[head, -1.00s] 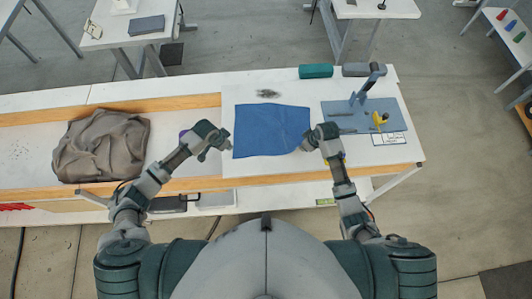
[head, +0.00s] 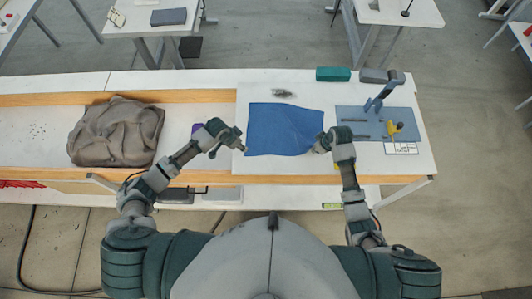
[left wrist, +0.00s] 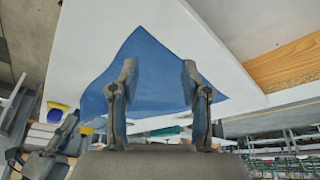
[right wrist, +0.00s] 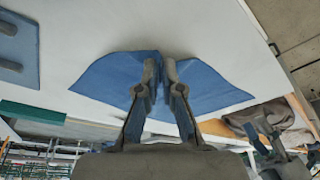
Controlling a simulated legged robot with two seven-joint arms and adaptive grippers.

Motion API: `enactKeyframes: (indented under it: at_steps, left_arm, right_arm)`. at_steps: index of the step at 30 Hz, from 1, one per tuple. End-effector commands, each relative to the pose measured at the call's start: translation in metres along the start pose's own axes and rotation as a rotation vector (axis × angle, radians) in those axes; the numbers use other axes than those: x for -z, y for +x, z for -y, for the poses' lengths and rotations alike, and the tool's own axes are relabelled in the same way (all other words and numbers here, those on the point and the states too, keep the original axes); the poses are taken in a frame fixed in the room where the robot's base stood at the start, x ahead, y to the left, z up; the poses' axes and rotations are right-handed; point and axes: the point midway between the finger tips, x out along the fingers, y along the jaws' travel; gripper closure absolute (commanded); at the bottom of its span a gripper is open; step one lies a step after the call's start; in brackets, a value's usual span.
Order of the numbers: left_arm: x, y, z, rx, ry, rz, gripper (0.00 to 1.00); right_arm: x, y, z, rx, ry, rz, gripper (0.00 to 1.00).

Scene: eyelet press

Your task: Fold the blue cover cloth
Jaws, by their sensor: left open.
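The blue cover cloth (head: 284,128) lies mostly flat on the white bench top, with its near right corner drawn up at my right gripper. My right gripper (head: 317,149) is at that corner. In the right wrist view its fingertips (right wrist: 160,72) are nearly together, pinching the cloth (right wrist: 112,78) between them. My left gripper (head: 241,149) is just off the cloth's near left corner. In the left wrist view its fingers (left wrist: 159,75) are apart, with the cloth (left wrist: 150,62) showing beyond and between them. I see nothing held in it.
A blue-grey press board (head: 350,128) with a lever press and a yellow-handled tool stands right of the cloth. A teal box (head: 333,74) and a grey one (head: 374,76) lie behind. A dark bristly patch (head: 284,93) is behind the cloth. A brown crumpled cloth (head: 117,133) lies left.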

Motion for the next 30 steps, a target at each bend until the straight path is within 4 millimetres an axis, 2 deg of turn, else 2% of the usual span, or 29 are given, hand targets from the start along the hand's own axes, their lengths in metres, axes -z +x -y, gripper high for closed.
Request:
enactKeyframes:
  at_steps: [2, 6, 12, 16, 20, 30]
  left_arm:
    - [-0.011, 0.0, -0.011, -0.011, -0.011, -0.053, 0.53]
    - [-0.027, -0.013, -0.024, -0.006, -0.034, -0.181, 0.53]
    - [-0.043, -0.038, -0.03, 0.023, -0.047, -0.315, 0.53]
    - [-0.045, -0.044, -0.03, 0.035, -0.047, -0.35, 0.53]
    - [-0.042, -0.035, -0.029, 0.037, -0.05, -0.355, 0.53]
    - [-0.022, 0.014, -0.028, 0.038, -0.049, -0.354, 0.53]
  right_arm:
    - [-0.001, 0.0, -0.001, 0.0, 0.001, 0.0, 1.0]
    - [-0.002, 0.0, -0.001, 0.0, 0.001, 0.0, 1.0]
    - [0.0, 0.0, 0.0, 0.0, 0.0, 0.001, 1.0]
    - [0.0, 0.001, -0.001, 0.0, 0.0, 0.002, 1.0]
    - [0.0, 0.001, -0.001, 0.0, 0.001, 0.002, 1.0]
    - [-0.001, 0.001, -0.001, 0.001, 0.001, 0.001, 1.0]
